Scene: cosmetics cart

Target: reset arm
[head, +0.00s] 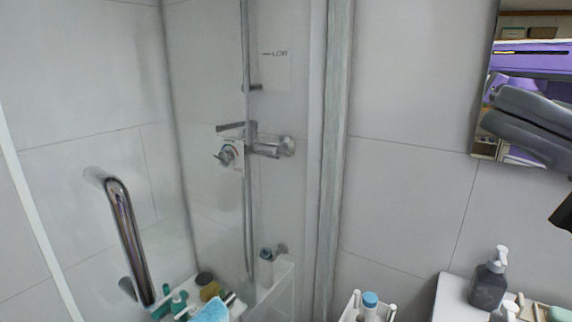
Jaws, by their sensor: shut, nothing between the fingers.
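My gripper cannot be made out in the head view. A dark, angular piece (563,213) is cut off by the right edge. Too little of it shows to tell what it is. No object is seen held.
A glass shower panel with a chrome handle (124,240) fills the left. Behind it are a shower mixer (262,148) and several toiletries. A white caddy holds a blue-capped bottle (370,305). A dark pump bottle (488,284) stands on a white surface (450,295), below a mirror (484,146).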

